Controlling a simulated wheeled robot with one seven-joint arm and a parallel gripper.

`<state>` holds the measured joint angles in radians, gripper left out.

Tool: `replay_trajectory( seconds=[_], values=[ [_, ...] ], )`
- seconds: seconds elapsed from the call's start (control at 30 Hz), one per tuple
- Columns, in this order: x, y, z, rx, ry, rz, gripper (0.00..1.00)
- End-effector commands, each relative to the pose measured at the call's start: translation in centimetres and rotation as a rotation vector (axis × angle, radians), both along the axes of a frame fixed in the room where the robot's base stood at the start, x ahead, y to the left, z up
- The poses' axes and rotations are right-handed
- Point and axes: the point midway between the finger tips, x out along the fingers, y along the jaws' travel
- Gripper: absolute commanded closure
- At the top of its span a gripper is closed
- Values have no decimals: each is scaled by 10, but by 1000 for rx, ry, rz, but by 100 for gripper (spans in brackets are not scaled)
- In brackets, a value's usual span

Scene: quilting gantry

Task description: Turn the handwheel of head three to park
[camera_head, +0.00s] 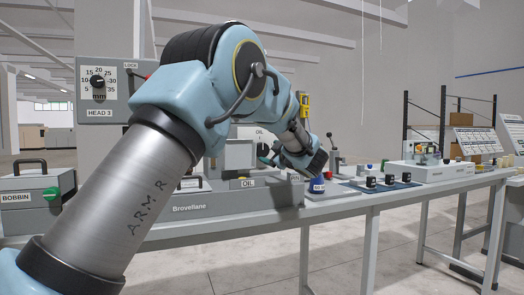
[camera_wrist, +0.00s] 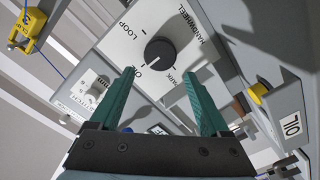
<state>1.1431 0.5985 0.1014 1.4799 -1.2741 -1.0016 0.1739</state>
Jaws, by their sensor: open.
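The handwheel, a black round knob (camera_wrist: 158,52), sits on a pale plate lettered HANDWHEEL, LOOP and PARK, plus a third mark that looks like OIL. A light mark on the knob seems to point to that third mark. In the head view, the dark knob (camera_head: 263,150) shows partly behind my arm, below an OIL mark. My gripper (camera_wrist: 159,76) is open and empty, its two teal fingers apart. The knob lies ahead of the gap, and the fingers appear clear of it. My arm hides most of the plate in the head view; the fingers are not clear there.
The HEAD 3 panel (camera_head: 100,112) with its mm dial stands at left, near a BOBBIN box (camera_head: 30,205). A yellow button (camera_wrist: 258,92) on a grey housing is right of my fingers. Black-topped blocks stand on a blue mat (camera_head: 398,186). The aisle floor is clear.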

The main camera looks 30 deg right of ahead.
Motion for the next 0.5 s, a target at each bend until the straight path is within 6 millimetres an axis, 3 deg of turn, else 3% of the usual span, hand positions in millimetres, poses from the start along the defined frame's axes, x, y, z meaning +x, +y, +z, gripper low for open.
replay_trajectory(
  seconds=[0.3,0.5],
  values=[
    [56,-7,0,1,0,1,20],
    [71,-9,0,0,1,-1,20]
  ],
)
